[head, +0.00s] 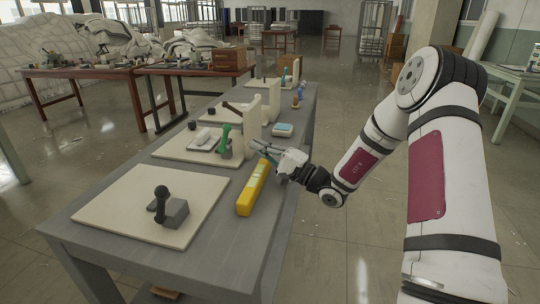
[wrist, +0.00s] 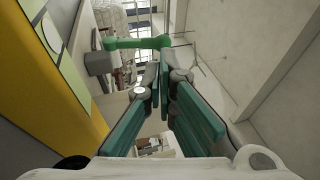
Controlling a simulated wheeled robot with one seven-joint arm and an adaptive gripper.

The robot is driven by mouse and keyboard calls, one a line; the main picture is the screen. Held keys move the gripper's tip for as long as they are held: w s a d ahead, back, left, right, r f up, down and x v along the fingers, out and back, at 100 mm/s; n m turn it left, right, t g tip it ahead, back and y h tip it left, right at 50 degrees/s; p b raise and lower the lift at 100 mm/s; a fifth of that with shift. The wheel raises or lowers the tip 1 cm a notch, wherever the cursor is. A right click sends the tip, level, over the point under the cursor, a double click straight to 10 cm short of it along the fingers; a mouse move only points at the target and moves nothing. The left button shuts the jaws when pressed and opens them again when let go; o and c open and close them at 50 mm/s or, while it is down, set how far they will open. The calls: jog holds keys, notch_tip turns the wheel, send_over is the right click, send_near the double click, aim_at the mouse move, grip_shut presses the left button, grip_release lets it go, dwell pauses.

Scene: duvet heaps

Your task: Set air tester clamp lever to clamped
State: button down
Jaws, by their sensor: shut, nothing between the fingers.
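A green lever (head: 223,139) stands up, leaning slightly, from its mount on a cream board (head: 172,146) on the grey table. It also shows in the wrist view (wrist: 137,43), beside a grey block (wrist: 100,62), beyond my fingertips. No readable label shows which station is the air tester. My gripper (head: 256,146) is shut and empty above the table's right side, to the right of the green lever. In the wrist view my green-padded fingers (wrist: 164,62) meet at the tips, near the lever's end in the picture. I cannot tell whether they touch it.
A black lever on a grey block (head: 172,212) is on the nearest board. Cream uprights (head: 253,127) and a blue-topped item (head: 283,129) are farther back. Floor right of the table is open.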

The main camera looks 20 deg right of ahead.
aim_at(228, 128)
jog(key=x, duration=0.7)
jog(key=shift+b, duration=0.45)
jog(key=shift+a+r, duration=0.1)
jog(key=shift+a, duration=0.05)
jog(key=shift+w+a+r+g+p, duration=0.1)
jog(key=shift+r+g+p, duration=0.05)
jog(key=shift+g+p, duration=0.3)
jog(key=shift+a+r, duration=0.1)
jog(key=shift+w+a+r+n+g+h+p, duration=0.35)
jog(key=shift+a+r+n+g+h+p, duration=0.2)
jog(key=shift+g+h+p, duration=0.4)
jog(key=w+a+g+h+p, duration=0.1)
jog(key=w+a+n+g+h+p, duration=0.1)
jog(key=g+h+p, duration=0.1)
jog(key=w+a+g+h+p, duration=0.1)
jog(key=p, duration=0.1)
jog(key=shift+a+r+g, duration=0.3)
jog(key=shift+r, duration=0.2)
